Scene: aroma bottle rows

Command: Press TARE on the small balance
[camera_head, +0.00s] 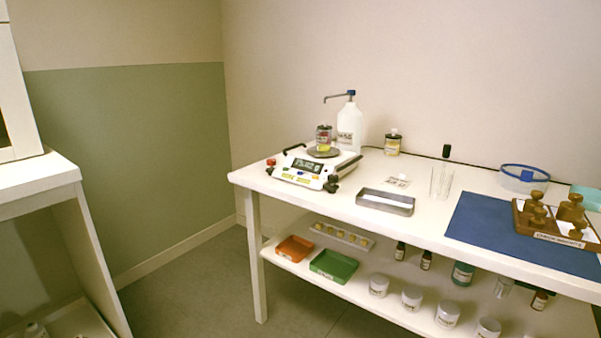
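The small balance (314,171) stands on the left end of the white table. It has a white body, a dark display with unreadable characters, and small coloured buttons along its front, including yellow-green ones. Which button is TARE is too small to read. A small jar (323,137) with yellowish contents stands on the balance's round dark pan. A red knob shows at the balance's left corner, and a dark knob-like part at its front right. Neither of my grippers is in view, and nothing touches the balance's front buttons.
Behind the balance stands a white pump bottle (350,127), with a labelled jar (393,143) to its right. The floor left of the table is free.

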